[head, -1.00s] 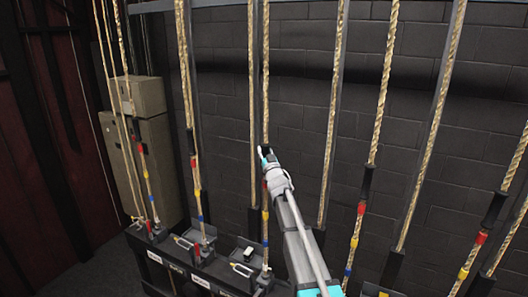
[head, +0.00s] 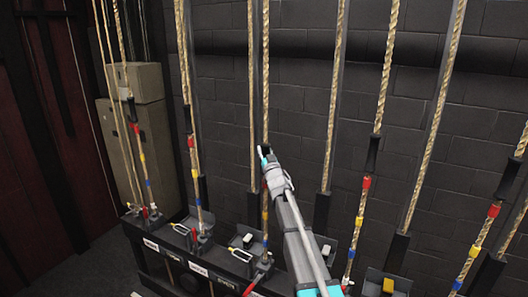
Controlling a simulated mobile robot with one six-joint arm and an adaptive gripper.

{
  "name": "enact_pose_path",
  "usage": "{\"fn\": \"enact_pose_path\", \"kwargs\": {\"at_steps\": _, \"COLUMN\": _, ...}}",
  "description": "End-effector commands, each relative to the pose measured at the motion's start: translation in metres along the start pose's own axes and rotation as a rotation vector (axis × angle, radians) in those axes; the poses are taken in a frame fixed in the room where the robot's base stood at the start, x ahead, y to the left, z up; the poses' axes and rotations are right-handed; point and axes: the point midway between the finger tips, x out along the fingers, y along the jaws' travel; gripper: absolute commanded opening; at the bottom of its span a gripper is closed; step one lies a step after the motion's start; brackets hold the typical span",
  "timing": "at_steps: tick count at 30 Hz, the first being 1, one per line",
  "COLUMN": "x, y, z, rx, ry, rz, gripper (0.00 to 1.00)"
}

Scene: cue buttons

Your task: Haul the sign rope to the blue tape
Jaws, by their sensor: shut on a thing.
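Several tan ropes hang in front of a dark block wall, each with a black sleeve and coloured tape bands low down. My gripper (head: 265,158) is shut around one rope (head: 265,80) near the middle, which I take for the sign rope. My gripper and wrist hide part of its sleeve and bands. A yellow and a blue band show faintly below my gripper on this rope; I cannot make out the exact blue tape edge. The labels on the rail are too small to read.
A dark rail (head: 178,262) with lock levers, red handles and white labels runs along the ropes' bottom. Neighbouring ropes (head: 190,130) and (head: 335,100) hang close on both sides. Bare dark floor (head: 100,270) shows at lower left.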

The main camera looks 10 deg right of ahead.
Motion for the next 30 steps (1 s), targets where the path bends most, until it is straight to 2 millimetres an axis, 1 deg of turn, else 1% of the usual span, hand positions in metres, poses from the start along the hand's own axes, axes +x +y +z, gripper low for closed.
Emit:
{"fn": "enact_pose_path", "kwargs": {"at_steps": 1, "x": -0.007, "y": 0.0, "z": 0.014, "rx": -0.001, "ry": -0.002, "rz": 0.001, "gripper": 0.0}}
{"fn": "enact_pose_path", "kwargs": {"at_steps": 3, "x": -0.01, "y": 0.0, "z": 0.022, "rx": -0.001, "ry": -0.002, "rz": 0.001, "gripper": 0.0}}
{"fn": "enact_pose_path", "kwargs": {"at_steps": 9, "x": -0.018, "y": 0.0, "z": 0.042, "rx": 0.0, "ry": -0.001, "rz": 0.0, "gripper": 0.0}}
{"fn": "enact_pose_path", "kwargs": {"at_steps": 12, "x": -0.02, "y": 0.0, "z": 0.048, "rx": 0.0, "ry": -0.001, "rz": 0.0, "gripper": 0.0}}
{"fn": "enact_pose_path", "kwargs": {"at_steps": 19, "x": -0.023, "y": 0.0, "z": 0.053, "rx": 0.0, "ry": -0.001, "rz": 0.0, "gripper": 0.0}}
{"fn": "enact_pose_path", "kwargs": {"at_steps": 30, "x": -0.022, "y": -0.001, "z": 0.053, "rx": 0.0, "ry": 0.0, "rz": 0.0, "gripper": 0.0}}
